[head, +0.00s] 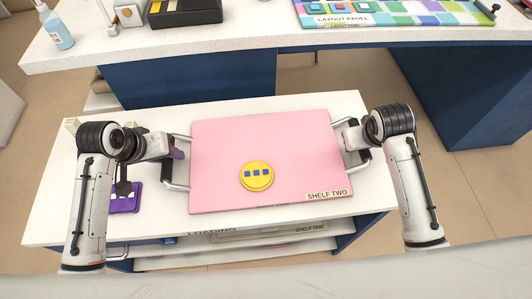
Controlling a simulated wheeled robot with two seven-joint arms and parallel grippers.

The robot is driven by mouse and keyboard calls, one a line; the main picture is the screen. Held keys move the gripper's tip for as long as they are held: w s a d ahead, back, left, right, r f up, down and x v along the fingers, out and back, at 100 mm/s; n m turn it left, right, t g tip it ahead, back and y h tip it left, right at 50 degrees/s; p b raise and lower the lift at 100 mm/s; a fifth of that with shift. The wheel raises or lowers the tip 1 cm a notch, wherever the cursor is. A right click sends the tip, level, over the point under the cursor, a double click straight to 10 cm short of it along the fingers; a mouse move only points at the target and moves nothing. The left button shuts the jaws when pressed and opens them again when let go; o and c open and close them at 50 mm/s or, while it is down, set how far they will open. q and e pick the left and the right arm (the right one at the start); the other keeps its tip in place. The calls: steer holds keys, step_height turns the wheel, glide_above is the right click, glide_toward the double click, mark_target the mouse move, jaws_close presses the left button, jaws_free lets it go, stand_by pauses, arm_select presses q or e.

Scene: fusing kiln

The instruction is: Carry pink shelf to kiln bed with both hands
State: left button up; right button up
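The pink shelf (230,150), labelled SHELF TWO, lies flat over a white table. A yellow disc (256,183) with blue squares rests on it. Metal handles stick out at its left (175,187) and right (355,95) sides. My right gripper (349,138) is at the right handle, close to the shelf edge. The fingers are too small and covered to tell whether either is closed on its handle. I cannot identify a kiln bed in view.
The white table (270,107) has bare strips around the shelf. A purple item (124,200) lies at its left. A counter behind holds a spray bottle (56,30), a black tray (185,12) and a coloured layout panel (375,14).

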arm_select(q)
jaws_close()
arm_select(e)
jaws_close()
stand_by(1.2)
